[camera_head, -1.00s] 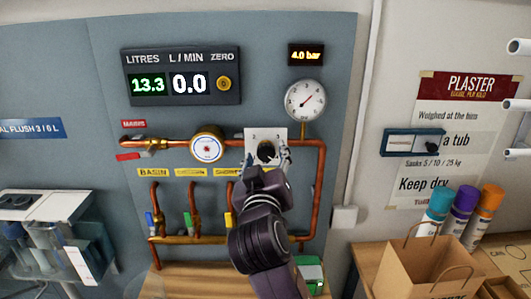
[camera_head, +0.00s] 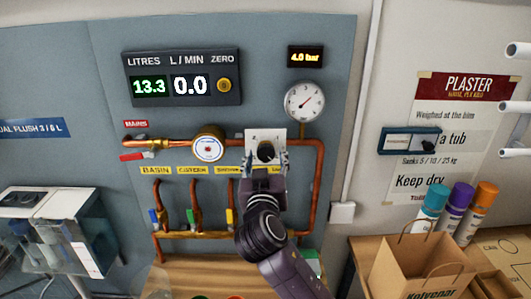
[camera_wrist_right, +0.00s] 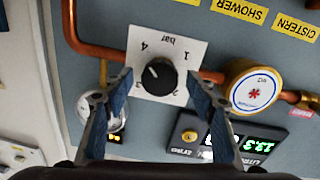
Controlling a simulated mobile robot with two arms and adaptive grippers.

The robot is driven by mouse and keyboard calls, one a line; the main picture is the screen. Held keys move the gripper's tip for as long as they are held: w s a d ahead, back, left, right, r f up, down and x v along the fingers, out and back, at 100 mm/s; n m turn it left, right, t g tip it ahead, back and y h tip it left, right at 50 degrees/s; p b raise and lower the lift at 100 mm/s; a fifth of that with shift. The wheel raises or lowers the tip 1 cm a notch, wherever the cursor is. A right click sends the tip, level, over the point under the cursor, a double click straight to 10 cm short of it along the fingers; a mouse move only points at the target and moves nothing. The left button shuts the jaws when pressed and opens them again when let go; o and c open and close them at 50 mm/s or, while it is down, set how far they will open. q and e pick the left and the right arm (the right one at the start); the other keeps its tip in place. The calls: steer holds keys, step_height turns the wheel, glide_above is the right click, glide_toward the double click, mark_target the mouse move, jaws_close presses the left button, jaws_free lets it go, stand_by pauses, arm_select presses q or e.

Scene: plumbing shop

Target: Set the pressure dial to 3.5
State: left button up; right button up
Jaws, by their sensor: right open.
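The pressure dial is a black knob (camera_head: 266,151) on a white plate (camera_head: 251,136) fixed on the copper pipework. In the right wrist view the knob (camera_wrist_right: 159,76) appears upside down, with numbers and "bar" on its plate and a small light mark near its upper left. My right gripper (camera_head: 266,160) is open in front of the dial; in its wrist view the fingertips (camera_wrist_right: 160,79) stand to either side of the knob, with gaps showing. Contact is not visible. The display (camera_head: 305,57) reads 4.0 bar. The round gauge (camera_head: 304,102) hangs below it. My left gripper is out of view.
Several coloured valve levers and copper branches lie below. A litres display (camera_head: 181,77) shows 13.3 and 0.0. A paper bag (camera_head: 415,268) and spray cans stand at right.

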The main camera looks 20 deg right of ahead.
steer(key=shift+w, duration=0.1)
steer(key=c, duration=1.2)
steer(key=shift+o, duration=0.2)
steer(key=shift+n, duration=0.3)
steer(key=shift+n, duration=1)
steer(key=n, duration=0.6)
steer(key=shift+f+n, duration=0.1)
steer(key=shift+n, duration=0.2)
